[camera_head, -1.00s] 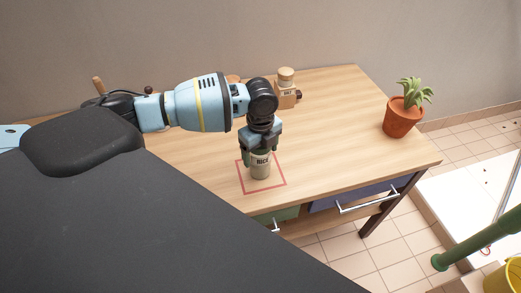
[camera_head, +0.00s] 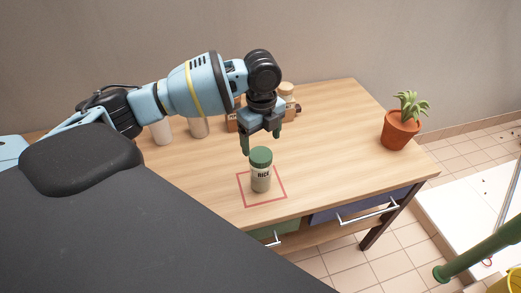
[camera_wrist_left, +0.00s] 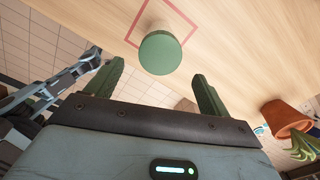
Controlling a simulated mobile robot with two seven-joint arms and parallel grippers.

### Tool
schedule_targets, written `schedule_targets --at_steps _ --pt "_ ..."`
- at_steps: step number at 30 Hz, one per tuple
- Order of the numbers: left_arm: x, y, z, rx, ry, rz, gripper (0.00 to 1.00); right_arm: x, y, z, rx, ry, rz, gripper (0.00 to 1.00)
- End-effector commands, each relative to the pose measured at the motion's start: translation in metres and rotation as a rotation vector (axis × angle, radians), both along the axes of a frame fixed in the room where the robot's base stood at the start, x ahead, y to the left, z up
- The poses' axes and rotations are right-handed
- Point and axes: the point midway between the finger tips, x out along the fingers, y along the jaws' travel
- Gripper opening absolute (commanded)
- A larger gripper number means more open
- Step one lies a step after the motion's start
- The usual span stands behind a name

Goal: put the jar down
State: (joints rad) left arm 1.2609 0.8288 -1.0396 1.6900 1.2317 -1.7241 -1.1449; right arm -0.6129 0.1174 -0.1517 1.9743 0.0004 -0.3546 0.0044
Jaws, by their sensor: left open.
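The jar (camera_head: 261,176) has a green lid and a label reading RICE. It stands upright on the wooden table, inside a red square outline (camera_head: 283,194). In the left wrist view the jar's lid (camera_wrist_left: 160,53) shows from above, beyond the fingertips. My left gripper (camera_head: 262,143) is open above the jar, clear of its lid. Its two green fingers also show apart and empty in the left wrist view (camera_wrist_left: 158,75).
A potted plant (camera_head: 401,130) stands at the table's right end. Several jars and wooden items, including a pale jar (camera_head: 198,127), stand along the back behind my left arm. Drawers with handles (camera_head: 367,211) are under the front edge. The table right of the jar is clear.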

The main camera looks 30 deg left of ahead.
Motion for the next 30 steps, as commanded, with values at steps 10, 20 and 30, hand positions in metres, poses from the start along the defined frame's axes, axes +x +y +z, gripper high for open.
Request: schedule_targets --at_steps 10,20,30 --pt "-0.001 0.0 0.016 0.0 0.002 -0.001 0.81 0.0 -0.001 0.0 -0.001 -0.001 0.0 0.43" --pt "-0.003 -0.017 -0.006 -0.035 -0.015 0.018 0.81 0.0 -0.001 0.0 -0.003 -0.001 0.001 0.43" --pt "-0.033 -0.12 -0.112 -0.331 -0.136 0.256 0.81 -0.001 -0.002 0.0 -0.004 0.001 0.002 0.43"
